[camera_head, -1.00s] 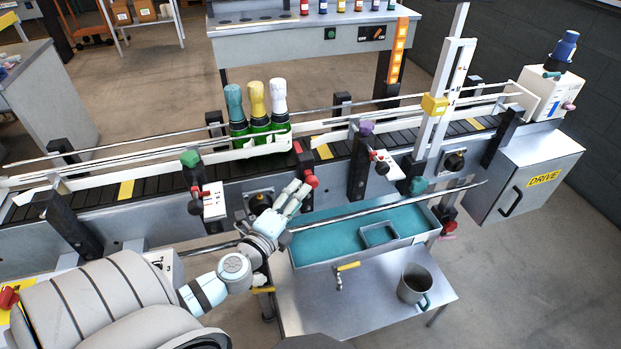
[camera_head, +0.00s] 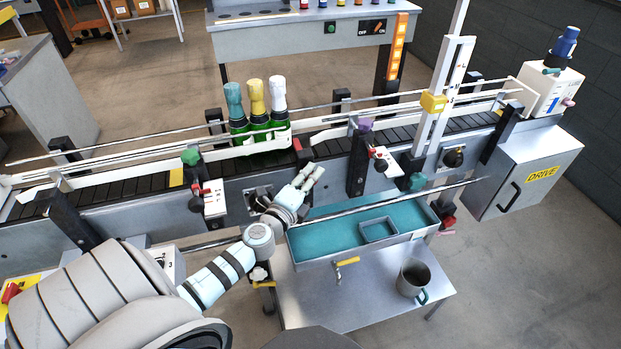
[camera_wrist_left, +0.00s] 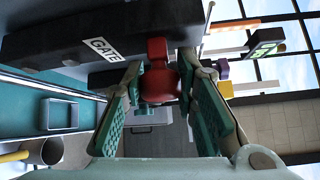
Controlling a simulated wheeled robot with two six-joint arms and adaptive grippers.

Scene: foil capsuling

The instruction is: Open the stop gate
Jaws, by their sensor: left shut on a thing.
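The stop gate shows in the head view as a dark block with a red mark (camera_head: 297,144) at the near side of the belt, just right of the bottles. In the left wrist view its dark body carries a GATE label (camera_wrist_left: 104,48) and a red knob (camera_wrist_left: 157,82). My left gripper (camera_head: 314,172) is at the gate, its fingers closed around the red knob, which it hides in the head view. The gripper also shows in the wrist view (camera_wrist_left: 160,98). Three green bottles (camera_head: 259,130) with teal, yellow and white tops stand upright left of the gate. My right gripper is out of view.
The conveyor belt (camera_head: 140,187) runs between white rails. A red-handled device (camera_head: 209,200) and a purple-knobbed post (camera_head: 363,155) flank my gripper. Below are a teal-lined tray (camera_head: 330,235) and a grey mug (camera_head: 413,281) on a metal table.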

